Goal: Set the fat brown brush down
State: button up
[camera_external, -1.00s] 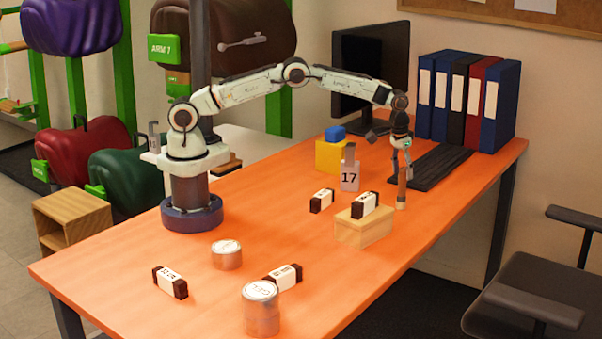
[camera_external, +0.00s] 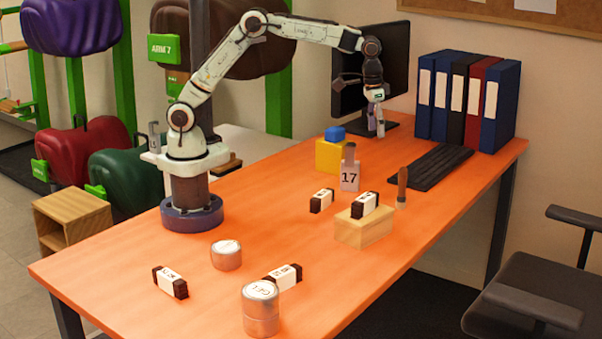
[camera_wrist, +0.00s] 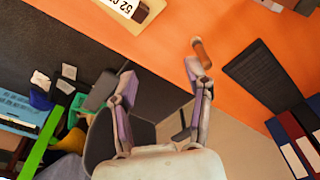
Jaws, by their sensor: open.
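The fat brown brush (camera_external: 402,188) stands upright on the orange table (camera_external: 440,215), between the light wooden block and the keyboard. Its brown handle points up and its pale end is down. In the wrist view the brush (camera_wrist: 201,52) shows beyond the right fingertip. My gripper (camera_external: 377,131) is raised well above the table, up and to the left of the brush and apart from it. In the wrist view my gripper (camera_wrist: 158,70) has its two fingers spread wide with nothing between them.
A wooden block (camera_external: 362,231) bears a dark-and-white labelled piece (camera_external: 365,205). The keyboard (camera_external: 430,168) and binders (camera_external: 465,103) lie behind the brush. A bottle marked 17 (camera_external: 349,174) and a yellow box (camera_external: 332,156) stand to the left. The monitor (camera_external: 345,75) is close behind my gripper.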

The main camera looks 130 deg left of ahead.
jog(key=s+d+r+m, duration=0.2)
jog(key=s+d, duration=0.2)
jog(key=d, duration=0.2)
jog(key=s+d+r+m, duration=0.1)
jog(key=s+d+r, duration=0.2)
jog(key=d, duration=0.4)
jog(key=s+d+f+m, duration=0.2)
jog(key=s+d, duration=0.3)
jog(key=s, duration=0.5)
jog(key=s+d+f+m, duration=0.2)
jog(key=s+d+m, duration=0.2)
jog(key=s, duration=0.6)
jog(key=shift+d+f+g, duration=0.3)
jog(key=shift+d+g, duration=0.1)
jog(key=shift+d, duration=0.35)
